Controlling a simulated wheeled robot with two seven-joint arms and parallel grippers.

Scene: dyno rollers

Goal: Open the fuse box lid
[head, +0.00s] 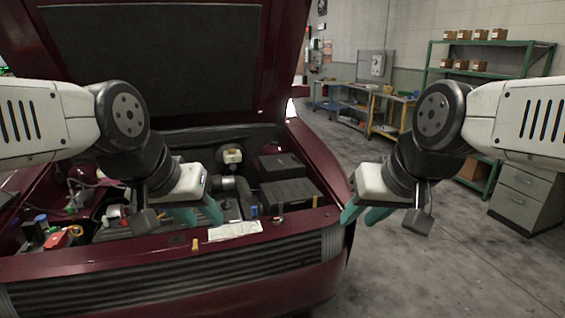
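Two black lidded boxes sit at the right side of the car's engine bay, a rear one (280,167) and a larger front one (292,194). I cannot tell for sure which is the fuse box; both look closed. My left gripper (198,213), with teal fingers, hangs over the front middle of the bay, left of the boxes. Its fingers look apart with nothing between them. My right gripper (363,214) is right of the boxes, by the car's front right corner. Its fingers are apart and empty. Neither gripper appears to touch a box.
The raised dark red hood (150,60) stands over the bay. A white label (235,230) lies on the front panel.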

